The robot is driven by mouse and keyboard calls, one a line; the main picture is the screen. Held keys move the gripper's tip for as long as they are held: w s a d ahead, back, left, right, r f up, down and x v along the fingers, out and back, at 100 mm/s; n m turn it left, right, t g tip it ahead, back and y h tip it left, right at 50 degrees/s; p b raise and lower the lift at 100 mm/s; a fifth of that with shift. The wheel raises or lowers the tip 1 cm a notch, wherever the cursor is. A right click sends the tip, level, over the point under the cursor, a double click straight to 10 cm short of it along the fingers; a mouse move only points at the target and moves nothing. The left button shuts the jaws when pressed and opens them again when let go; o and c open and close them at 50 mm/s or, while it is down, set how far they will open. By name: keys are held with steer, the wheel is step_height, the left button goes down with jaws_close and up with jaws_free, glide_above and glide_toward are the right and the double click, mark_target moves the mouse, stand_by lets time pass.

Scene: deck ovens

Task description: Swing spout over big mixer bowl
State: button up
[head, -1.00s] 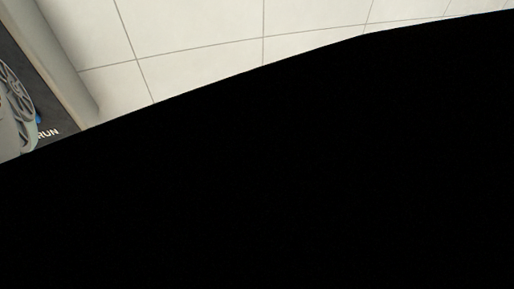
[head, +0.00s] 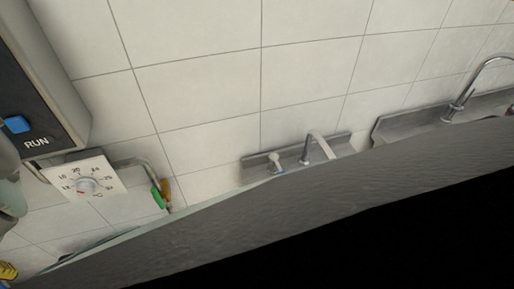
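A small metal spout (head: 307,150) with a pale arm angled down to the right stands at a grey backsplash or ledge low on the tiled wall, in the middle of the head view. A taller curved chrome tap (head: 463,100) stands further right. I cannot tell which of them is the task's spout. I cannot make out the big mixer bowl; a large dark grey surface (head: 300,210) close to the camera crosses the lower view, and I cannot tell what it is. Black fills the lower right. A grey rounded piece is cut off at the left edge; no gripper fingertips show.
A dark control panel (head: 30,95) with a blue button (head: 17,124) and the word RUN is at upper left. Below it are a white temperature dial (head: 88,184) and green and yellow handles (head: 160,194). A yellow item (head: 8,271) shows at lower left.

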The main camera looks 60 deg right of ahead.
steer(key=shift+f, duration=0.9)
jaws_close()
